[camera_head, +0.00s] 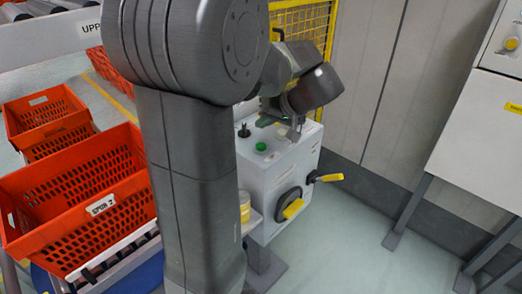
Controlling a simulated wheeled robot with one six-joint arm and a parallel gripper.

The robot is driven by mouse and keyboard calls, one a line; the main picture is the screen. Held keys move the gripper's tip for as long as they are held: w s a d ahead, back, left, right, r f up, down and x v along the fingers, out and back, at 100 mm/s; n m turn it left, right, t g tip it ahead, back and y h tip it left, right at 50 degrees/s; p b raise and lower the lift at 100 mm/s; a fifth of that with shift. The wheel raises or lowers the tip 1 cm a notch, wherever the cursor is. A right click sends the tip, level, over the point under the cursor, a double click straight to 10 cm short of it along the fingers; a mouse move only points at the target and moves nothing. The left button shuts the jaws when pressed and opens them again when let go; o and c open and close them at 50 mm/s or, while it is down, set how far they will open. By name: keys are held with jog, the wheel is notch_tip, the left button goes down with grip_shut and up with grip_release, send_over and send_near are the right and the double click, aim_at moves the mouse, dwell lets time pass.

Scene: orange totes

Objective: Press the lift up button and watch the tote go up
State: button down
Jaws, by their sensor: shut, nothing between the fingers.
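A light grey control box (283,178) stands right of centre, with a green button (261,147) and a small black lever (243,131) on its sloped top. My gripper (294,133) is shut and empty, low over the right part of the box top, right of the green button. I cannot tell whether it touches the panel; it hides part of that top. No button label is readable. An orange tote (100,207) with a white label sits on a roller conveyor at left, partly hidden by my arm.
More orange totes (45,118) stand behind at left. A yellow mesh fence (303,27) is behind. A white cabinet (463,133) on legs stands right; floor between is clear.

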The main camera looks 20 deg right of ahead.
aim_at(264, 147)
jog(key=shift+f+b, duration=1.3)
jog(key=shift+f, duration=0.85)
jog(key=shift+f+b, duration=0.4)
jog(key=shift+b, duration=0.1)
